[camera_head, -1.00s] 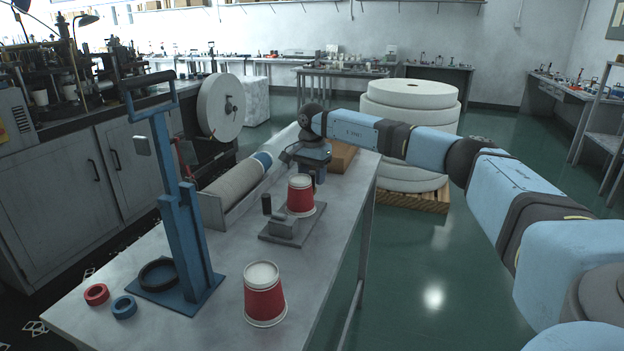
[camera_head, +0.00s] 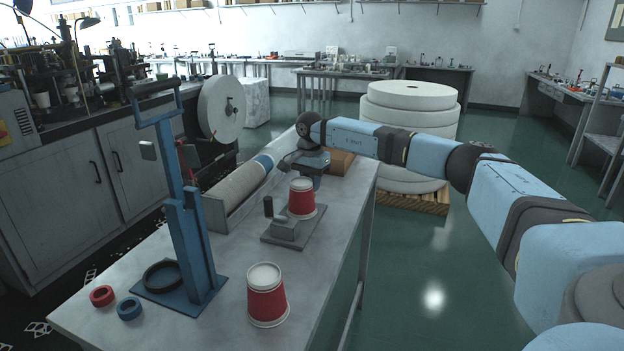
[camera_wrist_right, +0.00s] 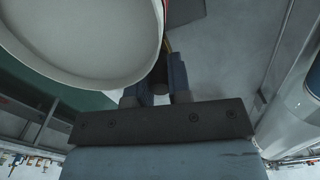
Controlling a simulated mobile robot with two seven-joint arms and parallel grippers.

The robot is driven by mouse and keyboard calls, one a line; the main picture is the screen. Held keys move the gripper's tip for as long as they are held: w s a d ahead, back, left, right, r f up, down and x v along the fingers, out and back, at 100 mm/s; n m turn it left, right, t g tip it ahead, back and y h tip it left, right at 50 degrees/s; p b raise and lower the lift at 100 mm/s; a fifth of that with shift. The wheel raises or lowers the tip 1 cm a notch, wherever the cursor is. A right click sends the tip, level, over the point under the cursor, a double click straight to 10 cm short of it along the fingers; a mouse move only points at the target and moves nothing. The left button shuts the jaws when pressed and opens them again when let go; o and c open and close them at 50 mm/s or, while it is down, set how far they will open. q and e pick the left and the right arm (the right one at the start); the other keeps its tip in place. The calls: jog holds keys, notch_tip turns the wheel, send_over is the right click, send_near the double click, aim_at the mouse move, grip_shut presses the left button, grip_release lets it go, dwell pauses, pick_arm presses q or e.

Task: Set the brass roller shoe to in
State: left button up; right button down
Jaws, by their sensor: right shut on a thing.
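A grey metal fixture (camera_head: 287,238) stands on the table, with a red cup (camera_head: 301,201) upside down on it and a dark upright handle on its left. My right gripper (camera_head: 314,183) is low just behind this cup. In the right wrist view the gripper (camera_wrist_right: 158,88) is shut on a small dark part beside the cup's pale end (camera_wrist_right: 85,35). A thin brass-coloured edge (camera_wrist_right: 167,45) shows there, seemingly the roller shoe; most of the shoe is hidden by cup and fingers. My left gripper is not in view.
Another red cup (camera_head: 267,296) stands upside down at the table's front. A blue stand (camera_head: 188,230), a red ring (camera_head: 102,296) and a blue ring (camera_head: 130,308) are at left. A paper roll (camera_head: 238,187) lies in a trough behind. A cardboard box (camera_head: 342,161) is beyond the gripper.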

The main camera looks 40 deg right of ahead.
jog(key=shift+s+a+r, duration=0.1)
jog(key=shift+s+a, duration=0.15)
jog(key=shift+a, duration=0.25)
jog(key=shift+f, duration=0.2)
jog(key=c, duration=1.1)
grip_release()
jog(key=shift+a+r, duration=0.1)
jog(key=shift+o, duration=0.2)
jog(key=shift+r, duration=0.3)
notch_tip(320, 180, up, 13)
jog(key=p, duration=0.1)
jog(key=shift+r, duration=0.15)
jog(key=shift+s, duration=0.1)
